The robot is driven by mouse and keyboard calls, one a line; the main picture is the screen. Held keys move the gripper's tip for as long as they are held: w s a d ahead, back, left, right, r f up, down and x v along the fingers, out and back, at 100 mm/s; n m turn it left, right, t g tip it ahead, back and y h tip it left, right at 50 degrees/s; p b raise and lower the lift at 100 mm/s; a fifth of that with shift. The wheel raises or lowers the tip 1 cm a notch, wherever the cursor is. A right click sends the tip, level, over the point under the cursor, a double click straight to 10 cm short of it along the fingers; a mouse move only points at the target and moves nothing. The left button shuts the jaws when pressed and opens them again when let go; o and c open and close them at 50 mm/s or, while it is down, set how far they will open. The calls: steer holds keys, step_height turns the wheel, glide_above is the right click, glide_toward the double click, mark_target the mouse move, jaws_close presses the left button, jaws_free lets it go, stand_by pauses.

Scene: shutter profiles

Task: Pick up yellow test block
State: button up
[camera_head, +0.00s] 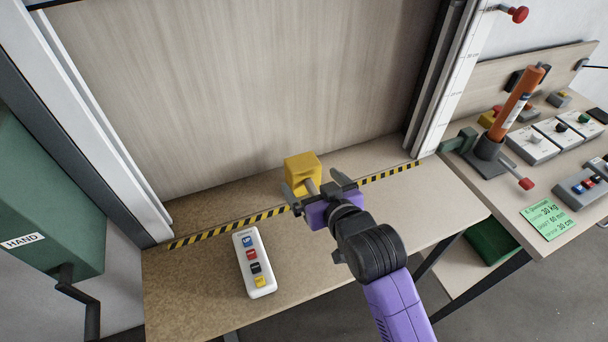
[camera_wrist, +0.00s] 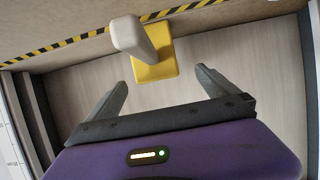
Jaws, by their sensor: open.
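The yellow test block (camera_head: 302,171) sits on the table at the hazard-striped line, near the board behind it. In the wrist view the yellow block (camera_wrist: 155,71) shows beyond my fingers, with a pale grey rounded bar (camera_wrist: 128,36) in front of part of it. My gripper (camera_head: 318,190) is just in front of the block, its two fingers spread. In the wrist view my gripper (camera_wrist: 162,80) is open with nothing between its fingertips. I cannot tell whether a finger touches the block.
A white button box (camera_head: 254,262) lies on the table to the left. A black-and-yellow strip (camera_head: 225,228) crosses the table. At right, a second table holds an orange cylinder (camera_head: 517,103), switch boxes (camera_head: 531,145) and a green note (camera_head: 545,219). A green HAND box (camera_head: 45,195) stands at left.

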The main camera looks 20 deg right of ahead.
mark_target(307, 175)
steer(key=shift+d+f+p+x, duration=0.15)
steer(key=shift+p+x, duration=0.25)
steer(key=shift+x, duration=1.5)
steer(key=shift+d+f+p+x, duration=0.15)
steer(key=shift+p+x, duration=0.25)
steer(key=shift+x, duration=1.45)
steer(key=shift+s+r, duration=0.1)
steer(key=shift+r, duration=0.05)
steer(key=c, duration=1.7)
